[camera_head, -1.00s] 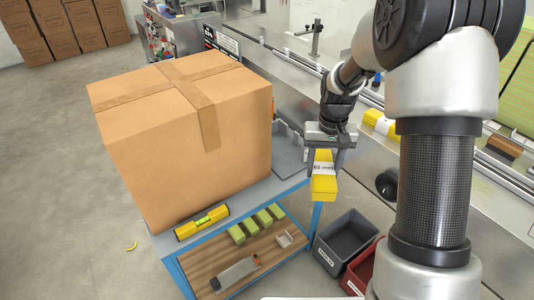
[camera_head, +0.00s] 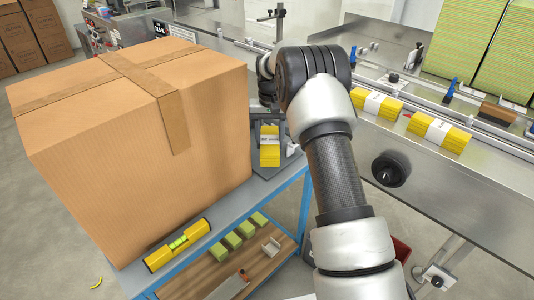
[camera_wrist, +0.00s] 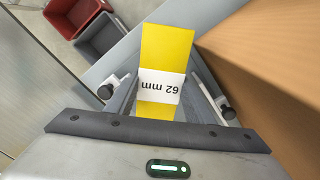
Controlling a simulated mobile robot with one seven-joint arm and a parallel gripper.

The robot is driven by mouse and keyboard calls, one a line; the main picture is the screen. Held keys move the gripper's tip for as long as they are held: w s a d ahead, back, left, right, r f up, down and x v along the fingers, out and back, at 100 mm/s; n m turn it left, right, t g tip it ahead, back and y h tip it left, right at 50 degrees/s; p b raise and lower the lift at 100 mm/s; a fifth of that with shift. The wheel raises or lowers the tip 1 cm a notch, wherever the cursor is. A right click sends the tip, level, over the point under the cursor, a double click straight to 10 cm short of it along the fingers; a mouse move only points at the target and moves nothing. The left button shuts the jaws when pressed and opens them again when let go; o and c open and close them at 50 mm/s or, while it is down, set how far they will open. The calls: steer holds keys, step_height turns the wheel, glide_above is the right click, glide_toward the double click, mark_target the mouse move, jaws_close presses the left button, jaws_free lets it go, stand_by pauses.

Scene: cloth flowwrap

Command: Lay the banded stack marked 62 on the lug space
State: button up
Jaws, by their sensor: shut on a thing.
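The yellow banded stack (camera_head: 269,157) has a white band and hangs in my gripper (camera_head: 269,137), near the right side of the big box. In the wrist view the stack (camera_wrist: 166,45) shows its band reading "62 mm", upside down. The fingers of my gripper (camera_wrist: 164,95) are shut on it at both sides of the band. Other yellow banded stacks lie on the conveyor, one farther (camera_head: 378,104) and one nearer (camera_head: 440,132). I cannot tell which part of the conveyor is the lug space.
A large cardboard box (camera_head: 130,120) fills the left of the blue-framed cart, with a yellow level (camera_head: 177,244) before it. Green blocks (camera_head: 232,239) lie on the lower shelf. A black knob (camera_head: 390,169) sticks out of the conveyor front. Red and grey bins (camera_wrist: 72,15) show in the wrist view.

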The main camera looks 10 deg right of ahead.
steer(key=shift+f+b, duration=0.3)
steer(key=shift+f, duration=2.3)
steer(key=shift+f, duration=0.2)
steer(key=o, duration=1)
